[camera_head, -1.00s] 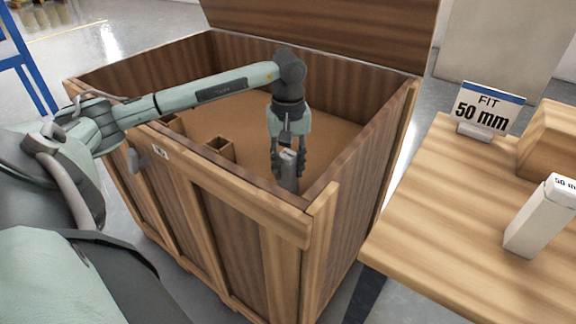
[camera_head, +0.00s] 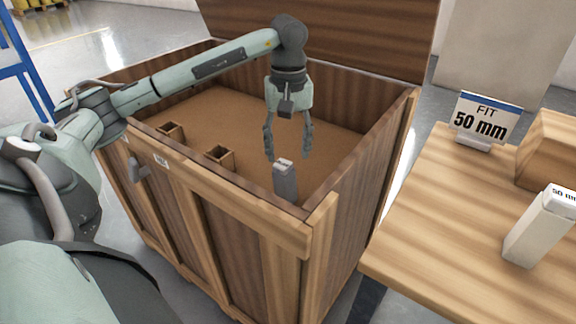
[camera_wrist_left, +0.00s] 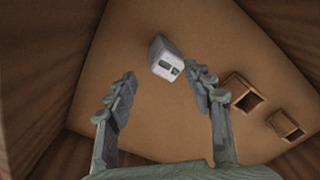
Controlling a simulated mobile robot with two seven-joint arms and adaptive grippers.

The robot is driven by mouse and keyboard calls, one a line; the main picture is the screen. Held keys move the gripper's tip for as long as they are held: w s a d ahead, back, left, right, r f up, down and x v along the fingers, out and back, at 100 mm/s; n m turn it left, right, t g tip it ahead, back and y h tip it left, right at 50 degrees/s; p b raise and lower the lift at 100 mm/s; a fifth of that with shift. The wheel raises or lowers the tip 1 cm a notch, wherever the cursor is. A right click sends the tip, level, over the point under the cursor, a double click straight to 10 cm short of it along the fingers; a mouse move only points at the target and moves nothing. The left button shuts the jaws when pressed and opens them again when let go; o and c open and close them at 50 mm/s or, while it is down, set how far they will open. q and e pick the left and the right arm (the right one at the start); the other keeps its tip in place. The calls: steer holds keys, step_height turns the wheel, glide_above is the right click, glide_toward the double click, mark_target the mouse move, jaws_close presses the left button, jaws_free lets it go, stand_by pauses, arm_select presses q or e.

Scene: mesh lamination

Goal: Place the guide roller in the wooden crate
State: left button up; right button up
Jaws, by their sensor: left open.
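The guide roller appears to be the grey upright block (camera_head: 285,182) standing inside the wooden crate (camera_head: 255,222), near its front right corner. In the left wrist view its pale end face (camera_wrist_left: 168,65) shows beyond the fingertips. My left gripper (camera_head: 288,157) is open and empty, pointing down above the block and apart from it. It also shows in the left wrist view (camera_wrist_left: 165,80), with its two fingers spread wide. The block's lower end is partly hidden by the crate's front wall. My right gripper is not in view.
Two small square wooden sockets (camera_head: 219,157) (camera_head: 171,132) stand on the crate floor at the left. The crate lid (camera_head: 330,35) is raised at the back. A wooden table (camera_head: 450,220) at the right holds a "FIT 50 mm" sign (camera_head: 486,120) and a white box (camera_head: 540,226).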

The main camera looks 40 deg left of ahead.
arm_select(q)
steer(key=shift+r, duration=2.15)
